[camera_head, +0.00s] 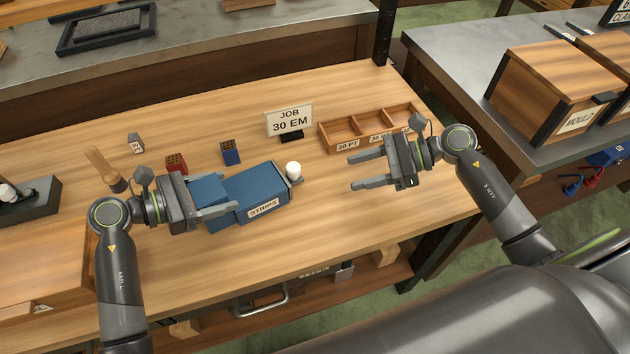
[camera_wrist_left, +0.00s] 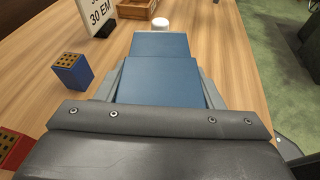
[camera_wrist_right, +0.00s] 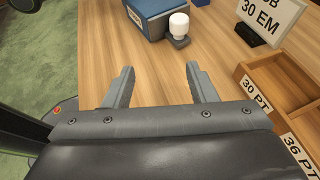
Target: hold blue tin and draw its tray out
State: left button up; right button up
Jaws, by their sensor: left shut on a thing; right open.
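The blue tin (camera_head: 255,190) lies on the wooden bench with a label reading STRIPS on its front side. A white knob (camera_head: 293,170) on a small grey base sits at its right end; the knob also shows in the right wrist view (camera_wrist_right: 180,26). My left gripper (camera_head: 232,203) is shut on the left part of the blue tin, one finger on each side; the tin also fills the middle of the left wrist view (camera_wrist_left: 160,75). My right gripper (camera_head: 368,172) is open and empty, to the right of the knob and apart from it, its fingers pointing left.
A JOB 30 EM sign (camera_head: 290,121) stands behind the tin. A wooden compartment tray (camera_head: 325,140) is at the back right. A blue block (camera_head: 230,152) and a red block (camera_head: 176,163) stand behind my left gripper. Bare bench lies between the knob and my right gripper.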

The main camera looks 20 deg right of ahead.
jog(key=shift+v, duration=1.6)
jog(key=v, duration=1.2)
jog(key=shift+a, duration=0.15)
jog(key=w+a+f+n+g, duration=0.3)
jog(key=w+a+f, duration=0.1)
jog(key=w+a, duration=0.8)
jog(key=x, duration=0.8)
jog(key=s+x, duration=0.1)
jog(key=x, duration=0.4)
jog(key=shift+s+a+r, duration=0.1)
jog(key=shift+a+r, duration=0.1)
jog(key=shift+r, duration=0.25)
